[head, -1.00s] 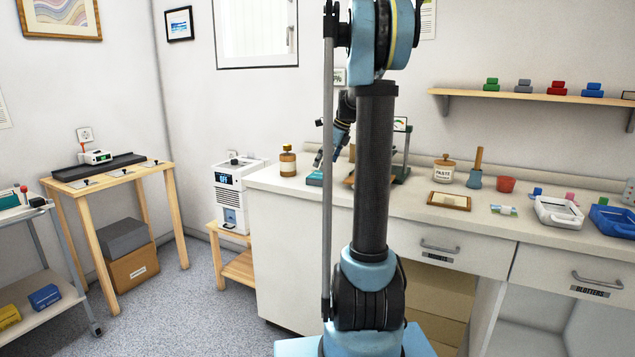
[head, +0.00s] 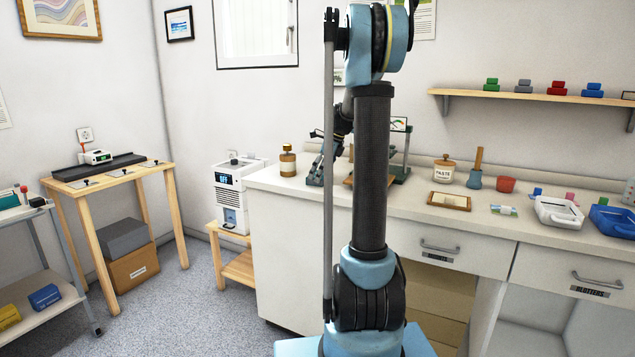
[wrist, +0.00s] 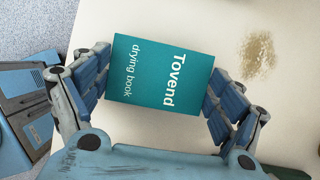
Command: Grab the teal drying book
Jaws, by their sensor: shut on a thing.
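The teal drying book (wrist: 158,75), with white lettering reading "Tovend drying book", lies between the two fingers of my gripper (wrist: 160,88) in the wrist view. The fingers press against its left and right sides, so my gripper is shut on it. In the head view my gripper (head: 316,175) is low over the left part of the counter, partly behind my own arm. There the book is hardly visible behind the fingers. I cannot tell whether it rests on the counter or is just above it.
The white counter (head: 285,184) carries a brown bottle (head: 287,161) left of my gripper. A white device (head: 232,195) stands on a low wooden stand beyond the counter's left edge. A paste jar (head: 443,170), a small framed piece (head: 449,201) and trays are to the right.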

